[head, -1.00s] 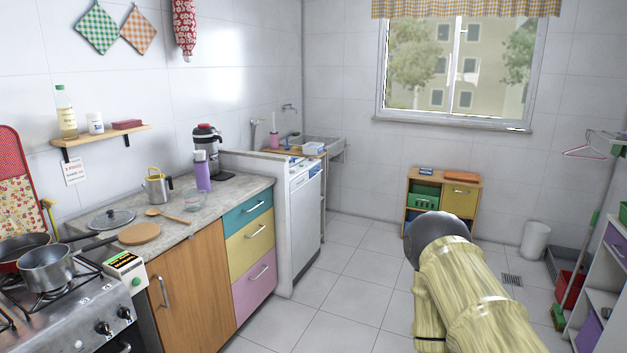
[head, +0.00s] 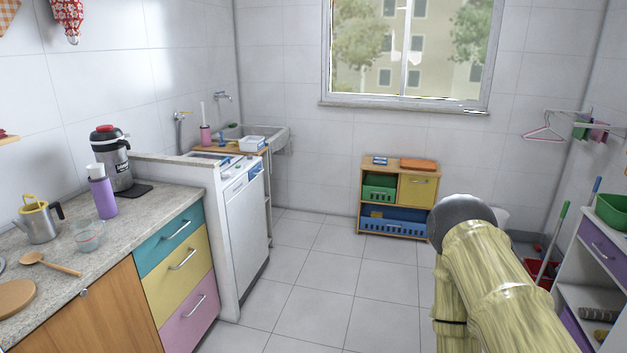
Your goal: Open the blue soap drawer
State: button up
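No drawer can be clearly told to be the blue soap drawer. A white front-panelled machine (head: 247,235) stands past the counter's end, with small blue parts (head: 254,169) along its upper front edge. They are too small to tell whether one is a drawer. A teal drawer (head: 170,242) is shut at the top of the counter's drawer stack, above a yellow drawer (head: 180,278) and a pink one (head: 190,318). My arm reaches in at the lower right, over the floor and apart from these. My gripper is not in view.
The counter (head: 130,190) at left holds a kettle (head: 38,222), purple bottle (head: 102,195) and coffee maker (head: 112,160). A low wooden cabinet (head: 398,166) stands at the back wall, holding a blue basket (head: 395,221). Purple-drawered shelves (head: 600,245) stand at right. The tiled floor (head: 310,270) between is clear.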

aim_at(257, 169)
jog(key=z, duration=0.15)
jog(key=i, duration=1.6)
jog(key=u, duration=0.25)
jog(key=i, duration=1.7)
jog(key=u, duration=0.6)
jog(key=i, duration=0.4)
jog(key=u, duration=0.05)
